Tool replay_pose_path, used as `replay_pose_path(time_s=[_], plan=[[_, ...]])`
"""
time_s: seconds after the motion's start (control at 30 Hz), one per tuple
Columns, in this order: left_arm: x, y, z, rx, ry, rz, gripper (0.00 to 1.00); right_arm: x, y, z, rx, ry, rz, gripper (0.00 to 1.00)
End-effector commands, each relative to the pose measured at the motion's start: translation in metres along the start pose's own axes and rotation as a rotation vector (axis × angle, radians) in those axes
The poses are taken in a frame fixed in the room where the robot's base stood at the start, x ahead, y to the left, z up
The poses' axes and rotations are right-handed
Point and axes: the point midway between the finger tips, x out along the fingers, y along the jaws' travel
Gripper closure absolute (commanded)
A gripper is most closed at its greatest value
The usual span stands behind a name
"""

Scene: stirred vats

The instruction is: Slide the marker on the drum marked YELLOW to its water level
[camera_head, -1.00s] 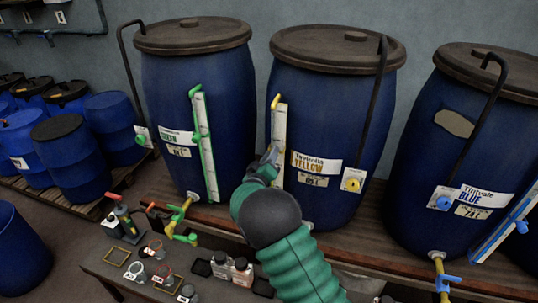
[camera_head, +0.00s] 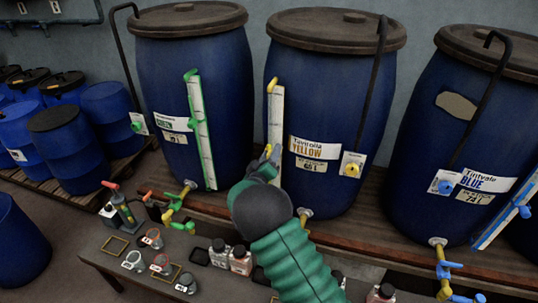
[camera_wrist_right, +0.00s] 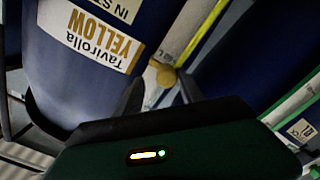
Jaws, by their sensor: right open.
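The drum marked YELLOW (camera_head: 330,100) is the middle blue drum with a dark lid. A pale upright gauge strip (camera_head: 276,105) with a yellow top elbow runs down its left front. My right gripper (camera_head: 268,155) is in front of the lower strip, hiding part of it. In the right wrist view its two dark fingers (camera_wrist_right: 160,86) are apart, with a round yellow knob (camera_wrist_right: 166,78) on the strip between their tips. This knob appears to be the marker; I cannot tell whether a finger touches it. The water level cannot be made out. My left gripper is not in view.
A drum with a green-edged gauge (camera_head: 195,60) stands left, and the BLUE drum (camera_head: 460,120) stands right. The drums rest on a wooden shelf (camera_head: 360,222). A lower bench (camera_head: 130,265) carries bottles and small tools. A yellow valve (camera_head: 352,168) sits right of the YELLOW label.

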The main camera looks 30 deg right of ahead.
Motion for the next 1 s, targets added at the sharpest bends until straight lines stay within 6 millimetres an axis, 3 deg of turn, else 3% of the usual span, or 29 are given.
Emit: replay_pose_path(time_s=[0.33, 0.47, 0.9, 1.0], plan=[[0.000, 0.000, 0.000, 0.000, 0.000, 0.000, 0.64, 0.001, 0.002, -0.002, 0.001, 0.004, 0.006, 0.54], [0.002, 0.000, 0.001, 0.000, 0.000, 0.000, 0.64, -0.011, 0.000, -0.003, 0.000, 0.005, 0.003, 0.54], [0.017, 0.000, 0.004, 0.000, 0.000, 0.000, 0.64, -0.135, -0.001, -0.002, 0.000, 0.006, 0.001, 0.54], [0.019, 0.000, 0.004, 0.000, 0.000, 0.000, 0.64, -0.155, 0.000, -0.002, 0.000, 0.005, 0.003, 0.54]])
